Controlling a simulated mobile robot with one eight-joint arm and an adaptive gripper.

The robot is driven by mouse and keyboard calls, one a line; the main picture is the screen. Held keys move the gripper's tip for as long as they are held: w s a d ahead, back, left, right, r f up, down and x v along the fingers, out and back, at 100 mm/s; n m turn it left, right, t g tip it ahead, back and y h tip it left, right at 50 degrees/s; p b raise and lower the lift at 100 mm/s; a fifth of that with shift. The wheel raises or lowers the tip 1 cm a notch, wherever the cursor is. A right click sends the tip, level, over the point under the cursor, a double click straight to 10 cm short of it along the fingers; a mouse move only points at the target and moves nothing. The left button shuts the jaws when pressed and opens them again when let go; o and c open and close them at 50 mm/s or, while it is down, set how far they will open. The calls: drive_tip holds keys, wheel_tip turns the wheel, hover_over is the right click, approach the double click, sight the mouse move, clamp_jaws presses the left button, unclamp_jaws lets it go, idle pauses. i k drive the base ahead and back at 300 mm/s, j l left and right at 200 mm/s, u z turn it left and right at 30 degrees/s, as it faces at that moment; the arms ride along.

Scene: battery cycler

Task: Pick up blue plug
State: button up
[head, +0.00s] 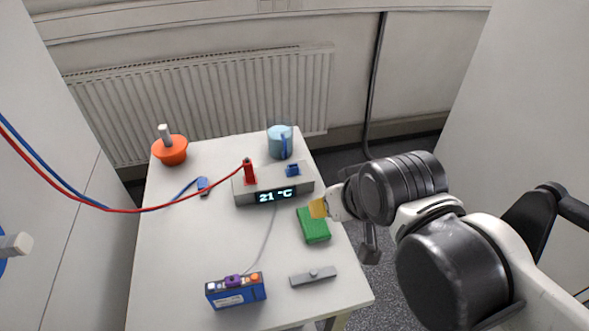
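The blue plug (203,186) lies on the white table, left of the grey cycler box (250,187), at the end of a blue cable. A blue socket (293,170) sits on top of the box at the right. A red plug (249,172) stands upright in the left of the box, with a red cable running to it. My gripper (328,206) is at the table's right edge, by the green block, well to the right of the blue plug. Its fingers are small and partly hidden, so I cannot tell whether they are open.
An orange bowl-shaped object with a grey handle (171,150) and a blue mug (280,142) stand at the back. A green block (314,227), a grey bar (313,276) and a blue battery pack (236,291) are nearer. The table's left and middle (180,245) are clear. The cables hang in from the left.

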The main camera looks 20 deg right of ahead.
sight(202, 183)
drive_tip(key=l+u, duration=1.15)
drive_tip(key=k+l+u, duration=0.1)
drive_tip(key=l+u, duration=0.3)
drive_tip(key=i+l+u, duration=0.2)
drive_tip(key=l+u, duration=0.3)
drive_tip(key=i+l+u, duration=0.1)
drive_tip(key=l+u, duration=0.9)
